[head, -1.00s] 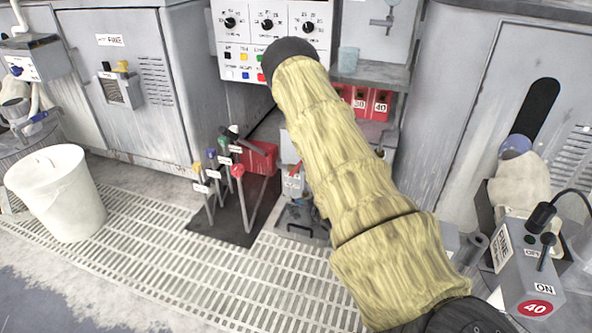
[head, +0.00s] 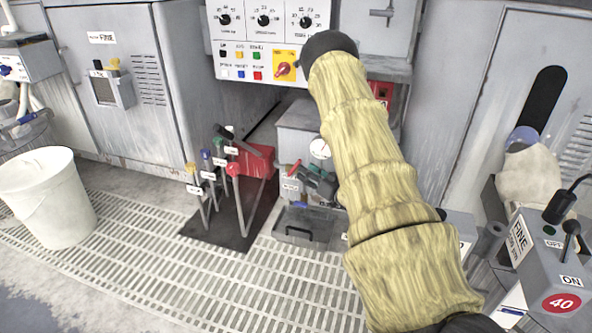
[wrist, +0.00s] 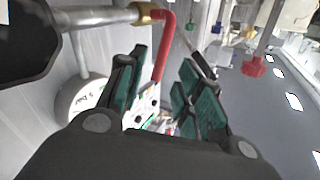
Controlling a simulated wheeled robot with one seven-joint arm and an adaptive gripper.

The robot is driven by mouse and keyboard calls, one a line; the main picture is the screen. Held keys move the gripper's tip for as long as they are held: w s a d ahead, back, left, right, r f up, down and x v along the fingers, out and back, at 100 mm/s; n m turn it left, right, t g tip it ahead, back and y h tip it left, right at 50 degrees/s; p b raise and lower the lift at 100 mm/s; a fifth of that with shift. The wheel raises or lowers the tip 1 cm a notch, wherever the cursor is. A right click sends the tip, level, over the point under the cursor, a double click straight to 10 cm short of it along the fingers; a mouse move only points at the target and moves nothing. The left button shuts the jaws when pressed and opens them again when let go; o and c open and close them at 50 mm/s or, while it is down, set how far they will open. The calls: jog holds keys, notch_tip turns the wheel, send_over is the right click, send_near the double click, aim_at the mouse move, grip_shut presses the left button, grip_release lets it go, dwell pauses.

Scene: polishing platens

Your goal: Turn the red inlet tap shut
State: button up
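The red inlet tap shows in the wrist view as a bent red handle (wrist: 164,48) on a brass fitting (wrist: 147,13) at the end of a grey pipe. Its lower end lies in the picture between the two green-padded fingers of my gripper (wrist: 170,78), closer to the left finger. The fingers are apart; I cannot tell whether either touches the handle. In the head view the handle is a small red stick (head: 296,167) beside my gripper (head: 317,180), low by the grey cabinet, partly hidden by my sleeved arm.
A round gauge (head: 320,148) sits right by the gripper; it also shows in the wrist view (wrist: 82,98). Several knobbed levers and a red block (head: 254,161) stand to the left on a dark plate. A white bucket (head: 47,198) is far left. The floor grating in front is clear.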

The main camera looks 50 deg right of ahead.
aim_at(296, 165)
jog(key=shift+w+d+b, duration=0.2)
jog(key=shift+w+b, duration=1.2)
jog(key=shift+w, duration=1.95)
grip_shut()
